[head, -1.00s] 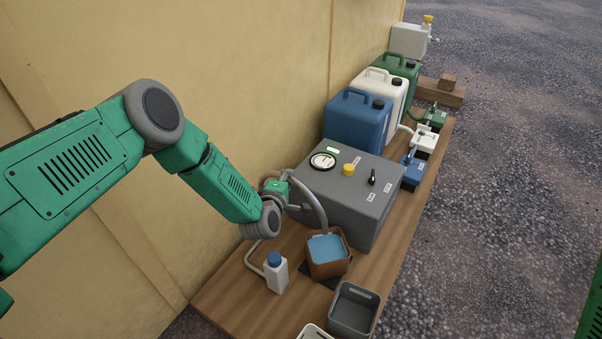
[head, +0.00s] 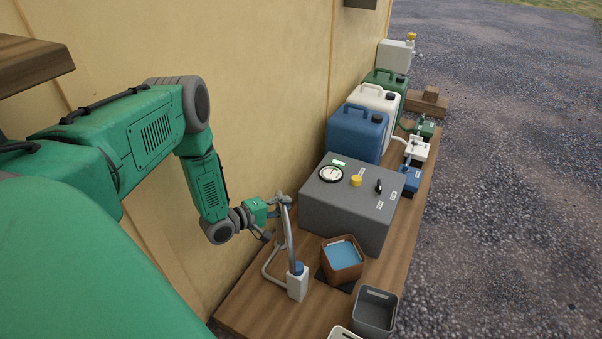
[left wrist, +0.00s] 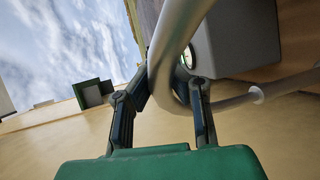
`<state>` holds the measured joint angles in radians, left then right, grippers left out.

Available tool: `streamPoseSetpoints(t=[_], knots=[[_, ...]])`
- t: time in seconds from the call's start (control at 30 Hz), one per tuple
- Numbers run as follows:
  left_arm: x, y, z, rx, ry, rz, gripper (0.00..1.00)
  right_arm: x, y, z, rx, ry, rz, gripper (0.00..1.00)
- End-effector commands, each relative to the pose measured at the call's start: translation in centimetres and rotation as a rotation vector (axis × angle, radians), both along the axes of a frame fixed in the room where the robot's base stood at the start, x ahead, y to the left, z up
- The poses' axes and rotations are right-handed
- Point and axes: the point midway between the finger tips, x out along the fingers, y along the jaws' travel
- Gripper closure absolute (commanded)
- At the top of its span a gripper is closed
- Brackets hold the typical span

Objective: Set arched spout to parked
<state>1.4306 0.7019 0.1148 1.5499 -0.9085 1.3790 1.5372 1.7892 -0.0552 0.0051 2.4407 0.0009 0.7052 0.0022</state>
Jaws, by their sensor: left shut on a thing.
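The arched spout (head: 289,238) is a grey bent tube at the left side of the grey machine box (head: 345,215). Its lower end overlaps the blue cap of a white bottle (head: 298,287) in the head view, clear of the brown tub; I cannot tell if it touches the cap. My left gripper (head: 280,205) is shut on the spout near the top of its arch. In the left wrist view the fingers (left wrist: 172,90) close around the grey spout tube (left wrist: 178,38). My right gripper is not in view.
A brown tub (head: 357,268) with blue contents stands in front of the box. A grey bin (head: 377,313) is nearer. Blue (head: 355,133), white (head: 377,104) and green (head: 388,83) canisters line the back. The wall is close on the left.

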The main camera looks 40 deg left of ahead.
Motion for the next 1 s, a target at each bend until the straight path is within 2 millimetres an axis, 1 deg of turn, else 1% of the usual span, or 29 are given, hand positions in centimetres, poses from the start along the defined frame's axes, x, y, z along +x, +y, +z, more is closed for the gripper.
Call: streamPoseSetpoints(t=[0.03,0.2,0.73,0.8,0.83,0.87,1.0], knots=[[-0.60,0.48,-0.61,0.006,0.017,-0.014,1.00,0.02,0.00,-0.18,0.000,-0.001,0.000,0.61],[-1.15,0.88,-0.62,0.006,0.019,-0.063,1.00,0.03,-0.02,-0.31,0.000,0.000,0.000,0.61],[-1.39,1.11,-0.59,0.005,0.018,-0.086,1.00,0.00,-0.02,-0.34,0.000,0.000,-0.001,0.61],[-1.38,1.13,-0.59,0.005,0.017,-0.085,0.73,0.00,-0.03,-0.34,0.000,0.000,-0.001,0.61],[-1.36,1.12,-0.55,0.006,0.016,-0.086,0.62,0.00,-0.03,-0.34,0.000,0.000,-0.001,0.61],[-1.33,1.11,-0.50,0.005,0.015,-0.087,0.61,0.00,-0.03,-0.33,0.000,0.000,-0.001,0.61],[-1.23,1.08,-0.32,0.005,0.009,-0.086,0.61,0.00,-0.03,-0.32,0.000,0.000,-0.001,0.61]])
